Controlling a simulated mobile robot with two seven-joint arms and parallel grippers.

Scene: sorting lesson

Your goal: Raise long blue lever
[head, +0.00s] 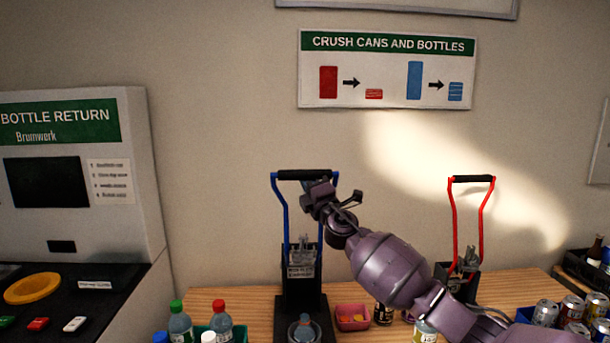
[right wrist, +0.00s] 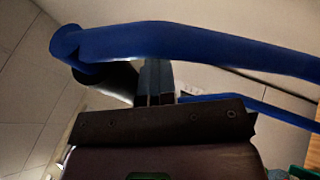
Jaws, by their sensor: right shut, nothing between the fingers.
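The long blue lever (head: 281,212) stands raised on a black crusher (head: 300,300), its two blue side arms joined at the top by a black handle (head: 303,175). My right gripper (head: 318,190) is just below the handle's right end, beside the right side arm. It is shut and empty. In the right wrist view the blue lever (right wrist: 190,42) crosses above the shut fingers (right wrist: 157,78), with the black handle (right wrist: 108,84) to their left. I cannot tell whether the fingers touch it. My left gripper is not in view.
A red lever (head: 454,222) stands at the right on another crusher. A bottle (head: 304,328) is at the blue-levered crusher's base. The bottle return machine (head: 75,170) stands at the left.

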